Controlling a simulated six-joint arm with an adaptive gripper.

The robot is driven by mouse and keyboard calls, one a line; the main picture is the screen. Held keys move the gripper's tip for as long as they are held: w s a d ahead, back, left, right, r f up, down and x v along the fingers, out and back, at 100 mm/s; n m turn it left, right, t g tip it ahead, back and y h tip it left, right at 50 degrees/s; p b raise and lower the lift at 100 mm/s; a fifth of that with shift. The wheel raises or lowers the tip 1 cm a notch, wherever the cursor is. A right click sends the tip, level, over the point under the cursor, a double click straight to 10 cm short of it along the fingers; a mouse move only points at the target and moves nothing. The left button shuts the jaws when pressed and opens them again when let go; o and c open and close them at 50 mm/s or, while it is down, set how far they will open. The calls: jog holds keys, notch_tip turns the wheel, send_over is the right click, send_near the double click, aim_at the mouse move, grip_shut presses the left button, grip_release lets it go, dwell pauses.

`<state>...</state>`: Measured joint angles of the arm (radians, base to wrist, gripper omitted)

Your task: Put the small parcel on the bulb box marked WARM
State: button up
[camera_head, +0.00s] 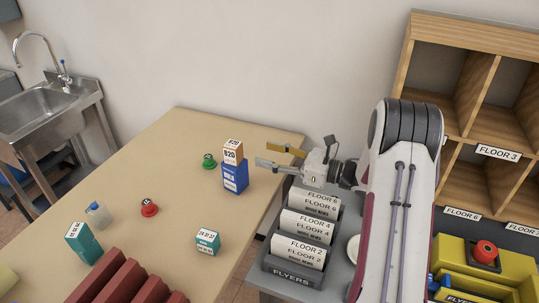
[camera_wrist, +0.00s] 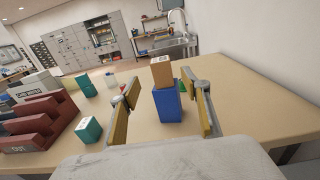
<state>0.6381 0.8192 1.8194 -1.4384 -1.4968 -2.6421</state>
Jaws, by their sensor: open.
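A small orange-brown box with a white label (camera_head: 233,152), apparently the small parcel, sits on top of a taller blue box (camera_head: 235,178) on the table. The blue box's label is too small to read for sure. My gripper (camera_head: 262,157) is open and empty, just right of this stack. In the wrist view, the brown box (camera_wrist: 161,72) and the blue box (camera_wrist: 166,105) show between the two fingers, past the palm. A gap separates the fingers from the stack in the head view. Whether any box bears WARM cannot be read.
Two teal boxes (camera_head: 82,243) (camera_head: 207,241) stand nearer the front. A green button-like object (camera_head: 209,161), a red one (camera_head: 149,207) and a clear jar (camera_head: 98,214) are on the table. A dark red rack (camera_head: 120,284) and a FLYERS holder (camera_head: 291,277) lie in front.

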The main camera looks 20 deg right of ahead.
jog(key=w+d+r+m+t+h, duration=0.15)
jog(key=w+r+m+h, duration=0.35)
jog(key=r+m+h, duration=0.55)
jog(key=s+r+m+g+h, duration=0.1)
jog(key=s+r+m+h, duration=0.4)
jog(key=s+m, duration=0.7)
jog(key=s+a+f+m+g+y, duration=0.1)
jog(key=s+a+f+m+g, duration=0.1)
jog(key=s+a+m, duration=0.2)
jog(key=s+a+f+m+g, duration=0.2)
jog(key=s+a+m+g, duration=0.1)
jog(key=s+m, duration=0.8)
jog(key=s+a+f+m+g+y, duration=0.1)
jog(key=s+a+m, duration=0.5)
jog(key=s, duration=0.9)
jog(key=shift+s+f+m+g+y, duration=0.25)
jog(key=shift+f+m+g+y, duration=0.1)
jog(key=shift+f+m+g, duration=0.35)
